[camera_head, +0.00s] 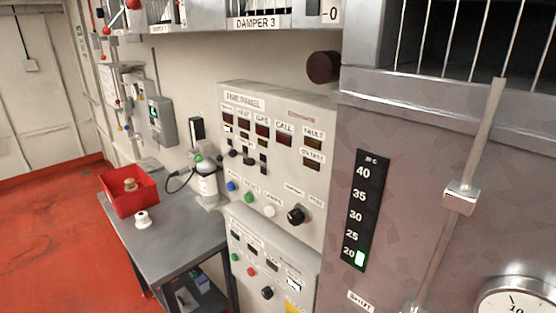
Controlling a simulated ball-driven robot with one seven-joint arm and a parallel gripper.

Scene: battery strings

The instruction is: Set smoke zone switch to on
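The fire panel (272,165) is a light grey box on the wall in the middle of the picture. Its top row has dark windows under small labels; I read GAS, CALL and FAULT, and the leftmost labels are too small to read surely. Below the left windows is a row of small black switches (249,160). Which one is the smoke zone switch, and its position, I cannot tell for certain. Lower on the panel are blue, green and white buttons and a black knob (296,215). My gripper is not in view.
A second grey panel (272,262) sits below. A large grey cabinet (420,160) with a temperature scale, rod and gauge stands close at right. Red floor (50,250) is clear at left.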

